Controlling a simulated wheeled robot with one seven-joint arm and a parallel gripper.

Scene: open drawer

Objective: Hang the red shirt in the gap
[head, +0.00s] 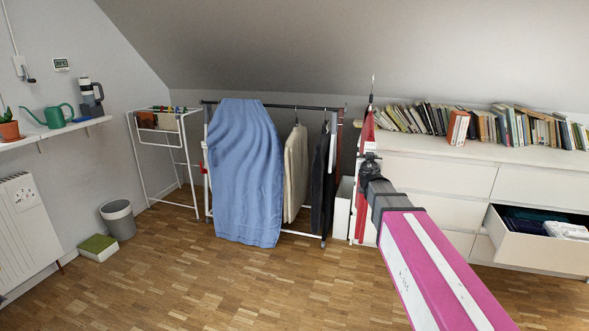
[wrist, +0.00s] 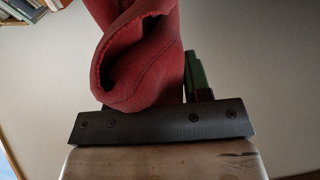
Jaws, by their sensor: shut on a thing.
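The red shirt (head: 367,132) is up at my gripper (head: 370,157), seen nearly edge-on, with a hanger hook above it. My gripper is shut on it, to the right of the clothes rack (head: 318,107) and apart from it. In the wrist view, the folded red cloth of the shirt (wrist: 150,55) rises above the gripper's dark bar; the fingertips are largely hidden. On the rack hang a wide blue cloth (head: 246,170), a cream garment (head: 296,170) and a black garment (head: 321,185). Narrow bare stretches of rail show between the cream garment and its neighbours.
A white dresser (head: 440,180) with books (head: 500,125) on top stands at the right; one drawer (head: 535,238) is open. A drying rack (head: 165,150), bin (head: 118,218) and green-topped box (head: 98,247) are at the left. The wooden floor before the rack is clear.

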